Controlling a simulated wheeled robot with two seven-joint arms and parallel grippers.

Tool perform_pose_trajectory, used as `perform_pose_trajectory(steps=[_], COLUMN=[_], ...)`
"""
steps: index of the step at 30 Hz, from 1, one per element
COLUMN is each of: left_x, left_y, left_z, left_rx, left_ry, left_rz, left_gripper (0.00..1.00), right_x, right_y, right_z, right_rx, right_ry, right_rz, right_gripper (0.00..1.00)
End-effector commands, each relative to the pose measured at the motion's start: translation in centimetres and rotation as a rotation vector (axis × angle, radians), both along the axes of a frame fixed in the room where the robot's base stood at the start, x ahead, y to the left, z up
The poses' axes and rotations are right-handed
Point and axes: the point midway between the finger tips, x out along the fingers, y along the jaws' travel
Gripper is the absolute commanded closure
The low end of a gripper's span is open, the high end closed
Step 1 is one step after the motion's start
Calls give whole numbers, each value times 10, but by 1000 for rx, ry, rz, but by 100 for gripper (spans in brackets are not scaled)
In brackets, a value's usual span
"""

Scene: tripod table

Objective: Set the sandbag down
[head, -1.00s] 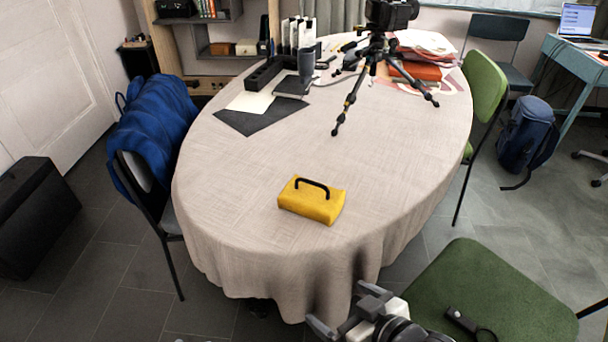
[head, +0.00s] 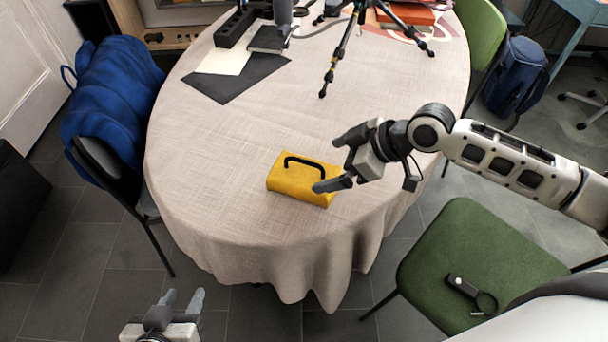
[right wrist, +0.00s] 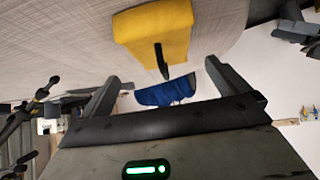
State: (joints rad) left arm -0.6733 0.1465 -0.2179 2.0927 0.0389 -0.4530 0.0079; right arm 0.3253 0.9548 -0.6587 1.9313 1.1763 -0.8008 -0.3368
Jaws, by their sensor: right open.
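The sandbag (head: 290,181) is a yellow block-shaped bag with a black handle on top. It rests on the cloth-covered table (head: 230,225) near the front edge. My right gripper (head: 328,163) is open and empty at the sandbag's right side, its fingers pointing towards it. In the right wrist view the sandbag (right wrist: 155,35) and its dark handle lie beyond the open fingers (right wrist: 162,72), not between them. My left gripper (head: 182,299) is low at the left, off the table, with nothing seen in it; its finger gap is unclear.
A black tripod (head: 345,45) stands behind the sandbag. A dark sheet (head: 235,85) and a black box (head: 235,27) lie at the back left. A green chair (head: 470,260) stands front right, a chair with a blue jacket (head: 105,105) left. The table's middle is clear.

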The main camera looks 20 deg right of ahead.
Motion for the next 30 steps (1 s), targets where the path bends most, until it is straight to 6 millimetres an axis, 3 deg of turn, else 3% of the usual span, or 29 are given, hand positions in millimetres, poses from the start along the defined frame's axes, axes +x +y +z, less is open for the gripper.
perform_pose_trajectory(steps=[3,11,21,29,30], left_x=[0,0,1,1,1], left_y=[0,0,0,0,0], left_z=[0,0,2,2,2], left_rx=[-1,-2,2,1,1], left_ry=[0,0,-3,-3,-3], left_rz=[1,0,0,0,0], left_gripper=[62,62,62,62,62], right_x=[10,17,35,36,36], right_y=[13,24,50,51,51], right_z=[-15,-29,-61,-63,-63], right_rx=[3,0,1,-1,-1], right_ry=[0,0,-1,-2,-1], right_rz=[-1,1,0,1,0], right_gripper=[0,0,0,0,8])
